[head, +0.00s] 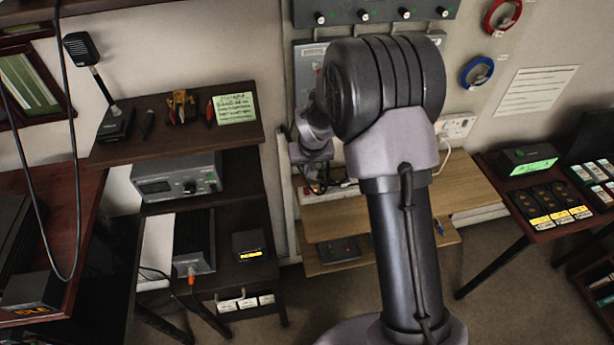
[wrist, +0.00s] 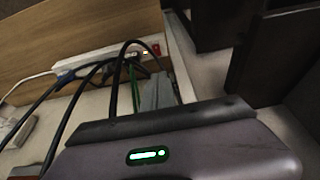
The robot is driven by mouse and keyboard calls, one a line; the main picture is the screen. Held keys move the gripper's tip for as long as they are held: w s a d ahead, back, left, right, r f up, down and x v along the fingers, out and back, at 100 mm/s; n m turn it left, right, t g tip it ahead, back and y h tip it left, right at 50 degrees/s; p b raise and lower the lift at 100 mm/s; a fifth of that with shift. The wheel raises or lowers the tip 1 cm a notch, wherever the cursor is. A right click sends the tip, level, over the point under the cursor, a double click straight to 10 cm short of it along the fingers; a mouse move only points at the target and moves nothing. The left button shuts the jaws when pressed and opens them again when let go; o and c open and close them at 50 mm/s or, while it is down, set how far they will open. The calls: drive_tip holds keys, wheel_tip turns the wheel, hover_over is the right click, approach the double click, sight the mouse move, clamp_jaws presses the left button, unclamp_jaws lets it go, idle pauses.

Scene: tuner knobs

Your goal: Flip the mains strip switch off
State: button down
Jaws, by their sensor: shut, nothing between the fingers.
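The white mains strip (wrist: 95,58) lies along the wooden board in the wrist view, with cables plugged in along it. In the head view, part of the strip (head: 328,195) shows below my wrist; my arm hides the rest.
A dark shelf unit (head: 205,160) with a radio (head: 178,178) stands to the left. A wall socket (head: 457,126) and a wooden shelf (head: 465,185) are to the right of my arm.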

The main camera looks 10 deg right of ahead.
sight(305, 189)
drive_tip(key=b+x, duration=0.1)
drive_tip(key=x, duration=0.7)
drive_tip(key=b+x, duration=0.1)
drive_tip(key=x, duration=0.4)
drive_tip(key=shift+s+f+b, duration=0.15)
drive_tip(key=shift+s+b, duration=0.2)
drive_tip(key=shift+s, duration=0.05)
